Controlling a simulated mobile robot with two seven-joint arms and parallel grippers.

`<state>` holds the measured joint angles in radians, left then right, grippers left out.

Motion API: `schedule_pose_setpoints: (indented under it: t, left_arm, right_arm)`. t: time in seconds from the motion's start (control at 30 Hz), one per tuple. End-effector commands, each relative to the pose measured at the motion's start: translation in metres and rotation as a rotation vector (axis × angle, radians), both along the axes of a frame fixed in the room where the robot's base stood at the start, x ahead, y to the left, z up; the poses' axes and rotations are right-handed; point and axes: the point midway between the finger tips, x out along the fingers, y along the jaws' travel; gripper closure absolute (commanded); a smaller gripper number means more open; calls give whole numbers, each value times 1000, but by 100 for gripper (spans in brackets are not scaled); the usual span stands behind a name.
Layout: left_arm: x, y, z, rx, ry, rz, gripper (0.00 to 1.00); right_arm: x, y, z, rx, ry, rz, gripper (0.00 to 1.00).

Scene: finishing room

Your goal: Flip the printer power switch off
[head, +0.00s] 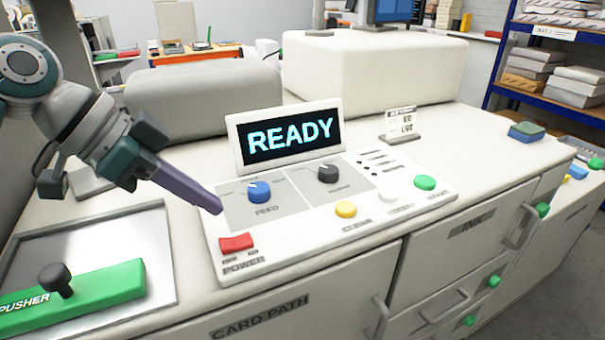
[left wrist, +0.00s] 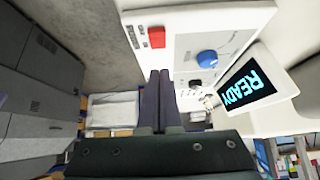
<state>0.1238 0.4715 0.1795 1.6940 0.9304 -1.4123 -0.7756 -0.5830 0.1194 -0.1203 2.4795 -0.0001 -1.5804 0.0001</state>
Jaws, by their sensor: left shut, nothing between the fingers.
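The red power switch (head: 236,243) sits at the front left of the printer's white control panel (head: 290,245), above the word POWER. It also shows in the left wrist view (left wrist: 157,37), beyond my fingertips and slightly to their left. My left gripper (head: 219,209) is shut and empty. In the head view its fingertips are above and slightly left of the red switch, apart from it. The left wrist view shows the two dark fingers (left wrist: 160,74) together. The screen (head: 290,135) reads READY. My right gripper is not in view.
A blue knob (head: 259,191) and a black knob (head: 328,173) stand right of my fingertips. Yellow (head: 346,209), white and green buttons line the panel's front. A green pusher (head: 80,297) with a black knob lies in a tray at the left.

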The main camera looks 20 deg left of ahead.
Motion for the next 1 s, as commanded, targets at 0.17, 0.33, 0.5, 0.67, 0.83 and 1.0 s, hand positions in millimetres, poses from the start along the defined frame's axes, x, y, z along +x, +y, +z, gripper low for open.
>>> schedule_pose_setpoints:
  t: [0.17,0.33,0.5,0.67,0.83,1.0]
  left_arm:
    - [6,-6,-29,-2,5,3,100]
    - [5,-4,-47,0,2,2,100]
    - [4,-3,-53,1,0,2,100]
    - [4,-3,-53,2,0,1,100]
    - [2,-1,-61,4,3,0,100]
    - [1,-1,-62,2,1,1,100]
  right_arm:
    - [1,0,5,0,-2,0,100]
    - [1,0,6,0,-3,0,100]
    - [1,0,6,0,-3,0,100]
    - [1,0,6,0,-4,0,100]
    - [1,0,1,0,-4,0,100]
    - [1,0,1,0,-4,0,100]
